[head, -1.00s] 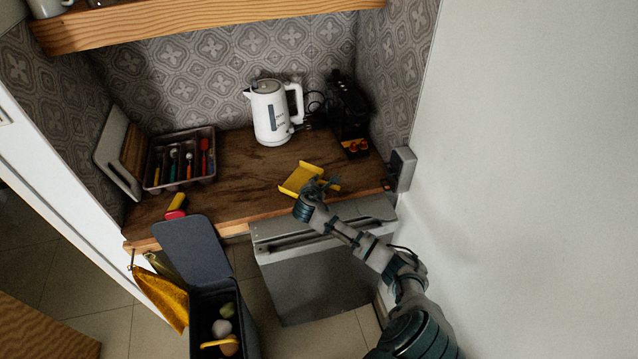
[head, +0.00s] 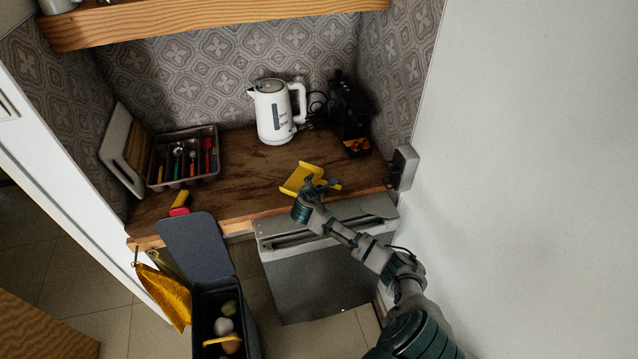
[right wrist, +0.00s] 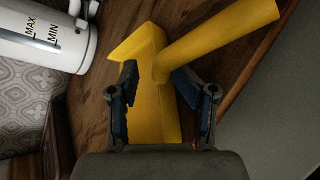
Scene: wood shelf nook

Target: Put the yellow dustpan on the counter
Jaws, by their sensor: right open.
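The yellow dustpan (head: 299,177) lies on the wooden counter (head: 250,167), near its front edge and in front of the kettle. My right gripper (head: 316,186) is at the dustpan, over its handle side. In the right wrist view the dustpan (right wrist: 150,85) shows large, its handle reaching to the upper right. The fingers of my right gripper (right wrist: 165,92) are spread over the dustpan's body, and the gripper is open. I cannot tell whether the fingers touch it. My left gripper is not in view.
A white kettle (head: 272,112) and a black coffee machine (head: 347,112) stand behind the dustpan. A cutlery tray (head: 183,183) is at the left. An open bin (head: 205,300) and a small fridge (head: 318,278) are below the front edge. A shelf (head: 215,22) hangs above.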

